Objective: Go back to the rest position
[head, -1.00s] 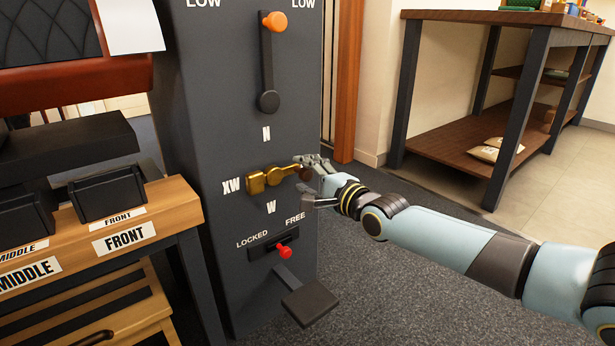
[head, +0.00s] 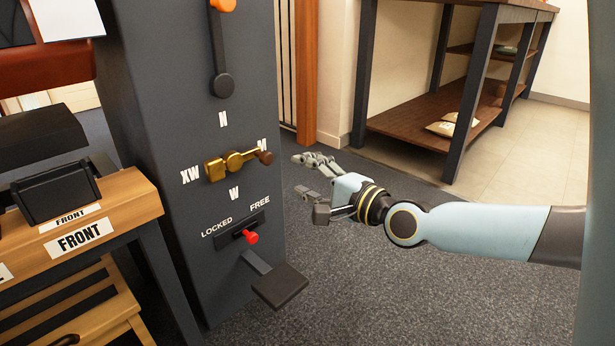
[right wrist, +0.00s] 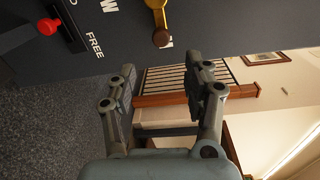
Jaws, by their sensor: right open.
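My right gripper (head: 312,178) is open and empty in the head view, to the right of the dark grey column and apart from it. In the right wrist view its two fingers (right wrist: 165,95) stand apart with nothing between them. A brass lever (head: 238,160) with a brown knob is on the column's front face, its knob pointing right toward a letter it partly hides. The lever's end also shows at the top of the right wrist view (right wrist: 159,22). My left gripper is not in view.
The column (head: 150,110) also bears a red knob (head: 251,237) by LOCKED and FREE, and a dark pedal (head: 280,285). A wooden bench (head: 110,205) with a FRONT label stands at left. A dark-legged table (head: 420,130) stands behind. Carpet in front is clear.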

